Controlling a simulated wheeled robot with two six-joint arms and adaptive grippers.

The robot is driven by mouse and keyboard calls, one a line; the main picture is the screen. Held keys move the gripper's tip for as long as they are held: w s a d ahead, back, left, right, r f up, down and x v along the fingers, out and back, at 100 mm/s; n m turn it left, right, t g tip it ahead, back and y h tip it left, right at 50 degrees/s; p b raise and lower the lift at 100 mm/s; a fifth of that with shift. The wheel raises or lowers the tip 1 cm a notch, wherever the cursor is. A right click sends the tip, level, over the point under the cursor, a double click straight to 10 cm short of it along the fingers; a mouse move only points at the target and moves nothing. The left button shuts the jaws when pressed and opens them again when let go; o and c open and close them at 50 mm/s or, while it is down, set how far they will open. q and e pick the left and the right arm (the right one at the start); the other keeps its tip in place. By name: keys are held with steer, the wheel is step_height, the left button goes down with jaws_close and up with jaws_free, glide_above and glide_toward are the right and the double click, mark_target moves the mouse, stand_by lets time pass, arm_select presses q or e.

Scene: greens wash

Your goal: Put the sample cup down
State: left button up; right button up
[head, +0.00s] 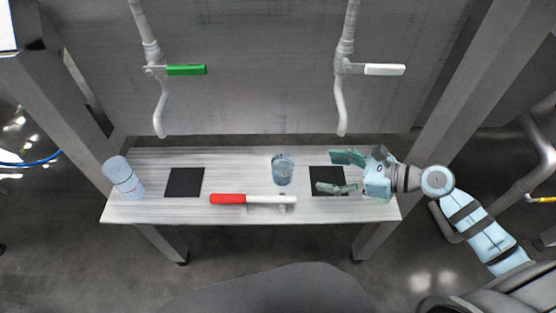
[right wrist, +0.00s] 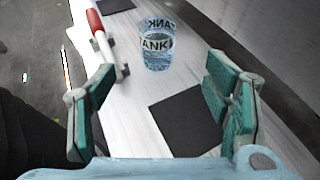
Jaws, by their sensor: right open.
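The clear sample cup (head: 283,170) stands upright on the bench, between the two black mats and nearer the right one. In the right wrist view the cup (right wrist: 158,46) shows dark lettering and lies ahead of the fingers, apart from them. My right gripper (head: 343,172) is open and empty over the right black mat (head: 322,174), its fingers pointing toward the cup. The mat also shows in the right wrist view (right wrist: 187,122), bare between the fingers. The left black mat (head: 184,182) is bare too. My left gripper is not in view.
A red and white handled bar (head: 255,199) lies along the bench's front edge. A bluish cylinder (head: 123,177) stands at the bench's left end. Pipes with a green lever (head: 186,70) and a white lever (head: 385,70) hang above the back. Grey posts flank the bench.

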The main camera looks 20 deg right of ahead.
glide_toward(273, 162)
steer(key=shift+a+f+p, duration=0.3)
steer(key=shift+f, duration=0.55)
steer(key=x, duration=0.3)
steer(key=w+x, duration=0.1)
steer(key=x, duration=0.1)
steer(key=shift+w+r, duration=0.15)
steer(key=shift+w, duration=0.05)
steer(key=shift+w+a, duration=0.15)
steer(key=shift+a, duration=0.15)
steer(key=c, duration=1.5)
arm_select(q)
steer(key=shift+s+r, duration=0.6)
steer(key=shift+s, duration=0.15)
arm_select(e)
steer(key=shift+o, duration=0.2)
steer(key=shift+d, duration=0.2)
